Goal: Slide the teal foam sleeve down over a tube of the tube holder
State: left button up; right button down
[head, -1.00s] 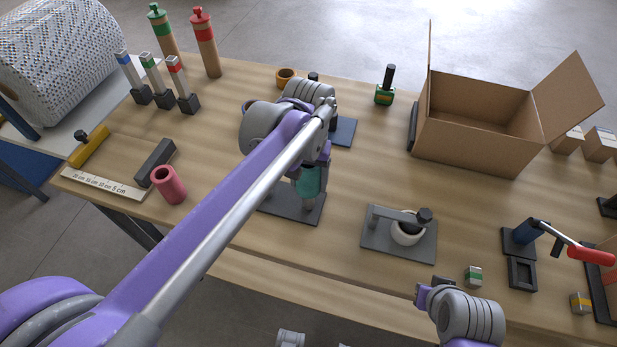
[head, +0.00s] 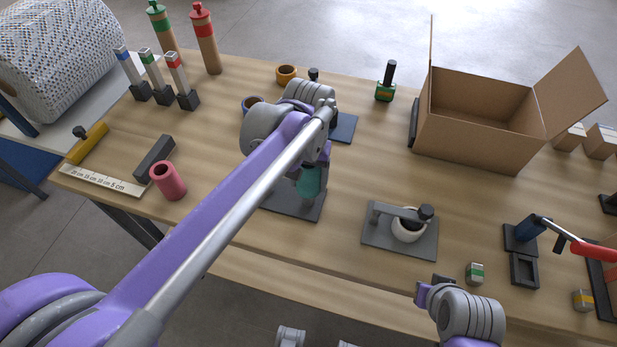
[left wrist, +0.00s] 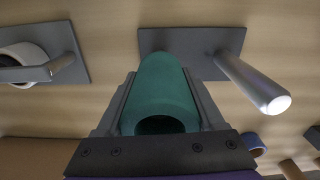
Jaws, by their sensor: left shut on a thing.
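The teal foam sleeve (head: 312,181) is upright above the grey base plate (head: 290,203) of the tube holder. My left gripper (left wrist: 160,105) is shut on it, one finger on each side. In the left wrist view the sleeve (left wrist: 163,85) shows its dark open end towards the camera. Its far end is before the holder's plate (left wrist: 200,42), beside a bare metal tube (left wrist: 252,83). Whether it is around a tube or only above one I cannot tell. My right gripper (head: 428,292) is low at the front edge, its opening unclear.
A pink sleeve (head: 170,182) and a dark block (head: 155,157) are to the left. A grey plate with a white roll (head: 407,231) is to the right of the holder. An open cardboard box (head: 475,130) stands at the back right. Bare table lies between holder and box.

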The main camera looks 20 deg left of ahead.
pick_arm(q)
jog(key=shift+s+f+b, duration=0.1)
jog(key=shift+f+b, duration=0.2)
jog(key=shift+f, duration=0.15)
pick_arm(e)
jog(key=shift+s+f, duration=0.3)
jog(key=shift+f, duration=0.15)
pick_arm(q)
jog(key=o, duration=1.3)
jog(key=shift+r, duration=0.1)
jog(key=shift+w+r+p, duration=0.25)
jog(key=shift+r+p, duration=0.5)
pick_arm(e)
jog(key=shift+w+r, duration=0.25)
jog(key=shift+r, duration=0.35)
pick_arm(q)
jog(key=shift+r+p, duration=0.6)
jog(key=shift+r, duration=0.35)
pick_arm(e)
jog(key=shift+w+r, duration=0.2)
jog(key=shift+r, duration=0.65)
pick_arm(q)
jog(key=shift+r+p, duration=1.15)
jog(key=shift+r, duration=0.6)
pick_arm(e)
jog(key=shift+w+r, duration=0.25)
jog(key=shift+r, duration=0.5)
jog(key=shift+w+r, duration=0.2)
jog(key=shift+r, duration=0.5)
